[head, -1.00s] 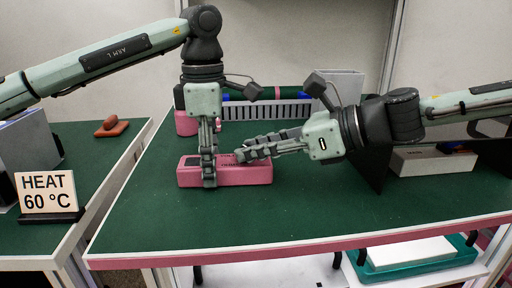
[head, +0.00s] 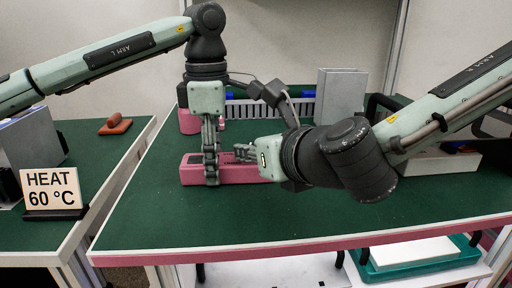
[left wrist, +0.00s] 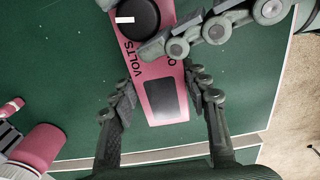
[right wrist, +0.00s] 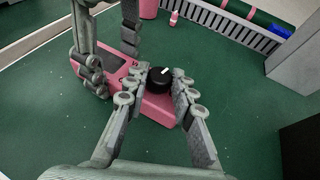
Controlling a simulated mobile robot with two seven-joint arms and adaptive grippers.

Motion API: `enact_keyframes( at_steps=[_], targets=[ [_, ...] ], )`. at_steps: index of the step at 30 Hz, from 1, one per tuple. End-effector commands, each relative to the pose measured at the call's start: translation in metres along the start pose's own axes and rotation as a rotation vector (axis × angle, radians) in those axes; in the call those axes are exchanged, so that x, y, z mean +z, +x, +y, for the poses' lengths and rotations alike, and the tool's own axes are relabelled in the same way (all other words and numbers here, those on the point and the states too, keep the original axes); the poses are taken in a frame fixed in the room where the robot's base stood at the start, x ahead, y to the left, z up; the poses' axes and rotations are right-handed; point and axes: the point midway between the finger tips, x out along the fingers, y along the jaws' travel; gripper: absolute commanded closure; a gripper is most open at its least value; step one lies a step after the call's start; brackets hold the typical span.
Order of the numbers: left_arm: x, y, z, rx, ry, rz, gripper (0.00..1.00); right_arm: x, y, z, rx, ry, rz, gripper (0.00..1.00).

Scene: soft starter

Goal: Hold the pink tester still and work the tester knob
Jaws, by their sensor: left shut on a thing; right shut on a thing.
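The pink tester (head: 240,173) lies flat on the green bench top. The left wrist view shows its dark window (left wrist: 166,98) and lettering that reads VOLTS. My left gripper (head: 212,180) points down and is shut across the tester's left part, with a finger on each side (left wrist: 162,100). The black tester knob (right wrist: 160,79) has a white mark and sits on the tester's top; it also shows in the left wrist view (left wrist: 138,17). My right gripper (right wrist: 161,82) is shut on the knob, a finger on either side. In the head view this gripper hides the knob.
A grey slotted rack (head: 262,109) stands at the back of the bench beside a grey box (head: 340,96). A HEAT 60 °C sign (head: 52,189) stands on the left bench. The bench front is clear.

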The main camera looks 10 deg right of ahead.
Motion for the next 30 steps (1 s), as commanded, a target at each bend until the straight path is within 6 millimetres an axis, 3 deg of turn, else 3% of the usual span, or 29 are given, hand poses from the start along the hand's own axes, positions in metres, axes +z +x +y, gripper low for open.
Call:
enact_keyframes(
  at_steps=[15,30],
  targets=[
    [0.0047,-0.0011,-0.0022,-0.001,0.010,-0.009,0.90,0.0000,0.0009,0.0079,-0.183,0.077,-0.001,1.00],
    [0.0042,-0.0009,-0.0019,-0.001,0.010,-0.007,0.90,0.0012,-0.0006,0.0046,-0.222,0.092,0.002,1.00]
  ],
)
